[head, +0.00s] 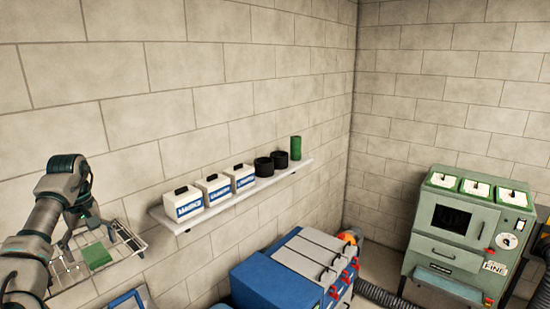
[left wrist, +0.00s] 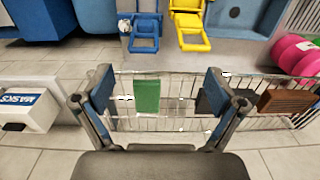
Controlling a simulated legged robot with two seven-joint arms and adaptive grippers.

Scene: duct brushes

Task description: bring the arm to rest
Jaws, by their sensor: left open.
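My left arm comes in from the left in the head view. Its gripper (head: 78,243) is over the wire rack on the wall side. In the left wrist view the two fingers of the gripper (left wrist: 160,88) stand wide apart with nothing held between them. Beyond them is a wire basket (left wrist: 180,122) with a green block (left wrist: 147,97), a dark block and a brown block (left wrist: 287,101). The green block also shows in the head view (head: 97,256), just below the gripper. Whether a finger touches the basket I cannot tell. My right gripper is not in view.
A wall shelf (head: 240,205) holds white mask boxes (head: 214,190), black rolls and a green cylinder. A blue-and-grey cabinet (head: 300,262) and a green machine (head: 465,240) stand to the right. Blue and yellow brackets (left wrist: 187,25) and pink discs lie past the basket.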

